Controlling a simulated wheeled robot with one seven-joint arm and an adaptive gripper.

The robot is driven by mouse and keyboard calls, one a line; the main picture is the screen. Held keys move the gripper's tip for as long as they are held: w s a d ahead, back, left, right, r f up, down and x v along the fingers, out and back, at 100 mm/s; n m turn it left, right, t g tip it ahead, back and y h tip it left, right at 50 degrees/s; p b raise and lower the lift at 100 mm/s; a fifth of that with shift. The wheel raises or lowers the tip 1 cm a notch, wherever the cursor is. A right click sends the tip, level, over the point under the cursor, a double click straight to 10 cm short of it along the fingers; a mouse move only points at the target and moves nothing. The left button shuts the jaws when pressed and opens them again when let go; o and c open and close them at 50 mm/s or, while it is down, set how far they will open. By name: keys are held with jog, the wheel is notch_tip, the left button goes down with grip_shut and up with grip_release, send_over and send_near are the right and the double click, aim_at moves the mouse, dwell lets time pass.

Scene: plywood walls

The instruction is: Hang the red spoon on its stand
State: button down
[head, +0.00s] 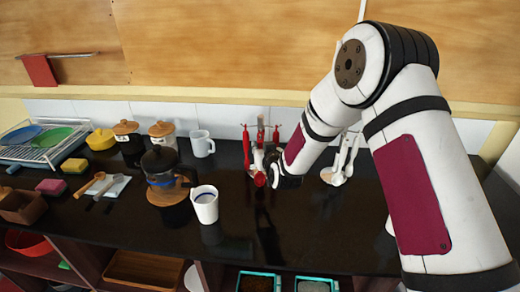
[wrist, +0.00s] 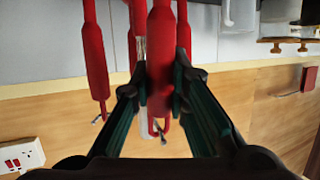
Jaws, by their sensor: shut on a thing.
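My gripper (head: 264,166) is at the stand in the middle of the counter, seen from behind my forearm. In the wrist view my gripper (wrist: 161,80) has its two dark fingers closed on either side of a red handle (wrist: 160,45), which I take as the red spoon. The spoon's bowl cannot be made out. The stand (head: 261,116) shows its pale top, and its lower part is mostly hidden by my gripper. Other red utensils (head: 246,146) hang around it, and one hangs at the left in the wrist view (wrist: 95,55). I cannot tell whether the held spoon touches the stand.
A second stand with white utensils (head: 342,162) is just right of my forearm. Left of the gripper are a white mug (head: 205,206), a coffee pot (head: 160,165), another mug (head: 202,143) and jars (head: 162,133). The dark counter (head: 295,235) is clear in front.

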jog(key=c, duration=1.5)
grip_release()
jog(key=shift+o, duration=0.2)
jog(key=v, duration=1.2)
jog(key=s+d+r+m+g+h, duration=0.1)
jog(key=s+d+r+g+h, duration=0.1)
jog(key=s+d+r, duration=0.4)
jog(key=s+d+r+g+h, duration=0.1)
jog(key=s+d+r, duration=0.3)
jog(key=d+r, duration=0.3)
jog(key=s+d+r+m+g+h, duration=0.1)
jog(key=s+d+r+g, duration=0.1)
jog(key=s, duration=1)
jog(key=s+d+r+m+g+h, duration=0.1)
jog(key=s+d+r, duration=0.3)
jog(key=s, duration=0.8)
jog(key=shift+d+m+g, duration=0.3)
jog(key=shift+d+g, duration=0.4)
jog(key=shift+g, duration=0.2)
